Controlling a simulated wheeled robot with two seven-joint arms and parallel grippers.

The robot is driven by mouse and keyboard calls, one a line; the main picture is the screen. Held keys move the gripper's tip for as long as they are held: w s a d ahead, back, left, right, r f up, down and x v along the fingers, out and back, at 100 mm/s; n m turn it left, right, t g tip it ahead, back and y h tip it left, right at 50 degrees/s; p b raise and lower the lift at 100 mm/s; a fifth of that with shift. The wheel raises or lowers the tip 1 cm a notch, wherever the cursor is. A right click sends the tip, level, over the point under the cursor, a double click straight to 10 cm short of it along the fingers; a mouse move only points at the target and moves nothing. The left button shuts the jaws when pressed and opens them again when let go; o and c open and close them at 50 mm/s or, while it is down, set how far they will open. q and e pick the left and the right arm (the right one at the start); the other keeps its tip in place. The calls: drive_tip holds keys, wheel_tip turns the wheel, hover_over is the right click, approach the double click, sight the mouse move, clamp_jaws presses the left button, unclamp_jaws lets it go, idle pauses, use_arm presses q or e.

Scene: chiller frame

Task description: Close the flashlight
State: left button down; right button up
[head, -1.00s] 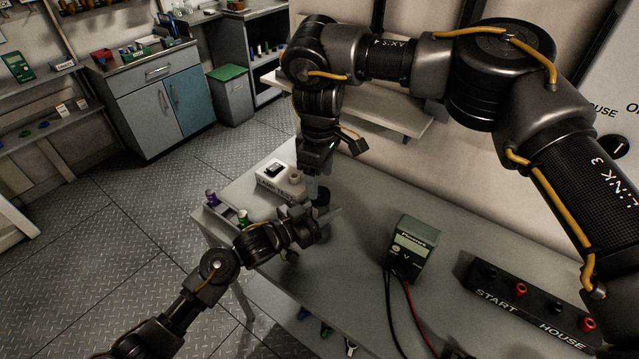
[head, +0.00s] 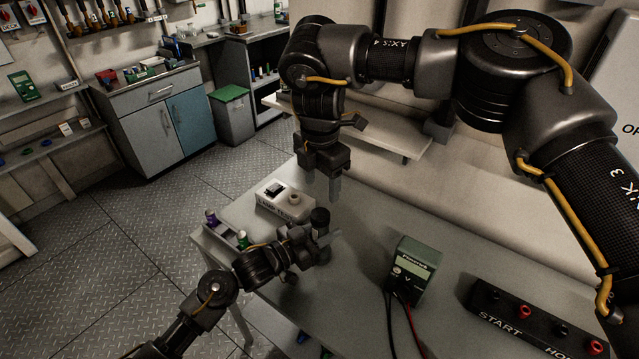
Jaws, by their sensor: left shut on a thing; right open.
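The flashlight (head: 320,216) shows as a dark, short cylinder standing upright above the grey table. My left gripper (head: 322,240) is shut on it from the lower left, and its fingers hide much of the body. The upper end is dark and round; I cannot tell from here whether a cap is seated on it. My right gripper (head: 322,185) is open and empty. It points down, above and slightly behind the flashlight, apart from it.
A white lamp-test box (head: 284,200) stands just behind the flashlight. A tray with small coloured parts (head: 225,232) is at the table's left edge. Table between is clear.

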sight(320, 214)
drive_tip(key=n, duration=0.5)
drive_tip(key=shift+s, duration=0.15)
drive_tip(key=n, duration=0.6)
drive_tip(key=shift+s+a+g, duration=0.15)
drive_tip(key=shift+s+g, duration=0.05)
drive_tip(key=shift+g, duration=0.1)
drive_tip(key=shift+f, duration=0.1)
drive_tip(key=shift+f, duration=3.95)
drive_tip(key=c, duration=1)
drive_tip(key=o, duration=1.2)
